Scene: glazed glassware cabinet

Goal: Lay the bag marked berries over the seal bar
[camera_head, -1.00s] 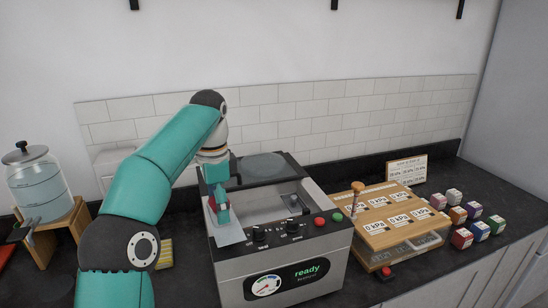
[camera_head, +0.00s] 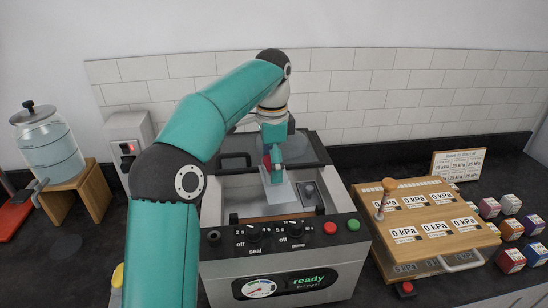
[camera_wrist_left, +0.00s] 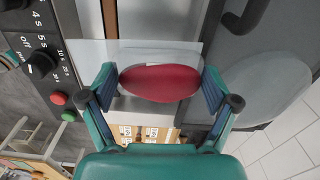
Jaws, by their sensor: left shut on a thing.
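My left gripper (camera_head: 275,158) is shut on a pale, see-through bag (camera_head: 282,195) with red contents. The bag hangs over the open chamber of the vacuum sealer (camera_head: 222,192). In the left wrist view, the left gripper's fingers (camera_wrist_left: 160,88) close on both sides of the red filling, and the clear bag (camera_wrist_left: 95,52) spreads beyond it. I cannot read a mark on the bag. A brown strip, seemingly the seal bar (camera_head: 255,218), runs along the chamber's front edge. The bag's lower edge is near it; I cannot tell whether they touch. My right gripper is not in view.
The sealer's dark lid (camera_head: 312,150) stands raised behind the chamber. Its front panel has knobs, a red button (camera_head: 330,228) and a green button (camera_head: 353,225). A wooden-topped case (camera_head: 430,215) stands close right, with small coloured boxes (camera_head: 510,260) beyond. A water jar (camera_head: 48,145) stands left.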

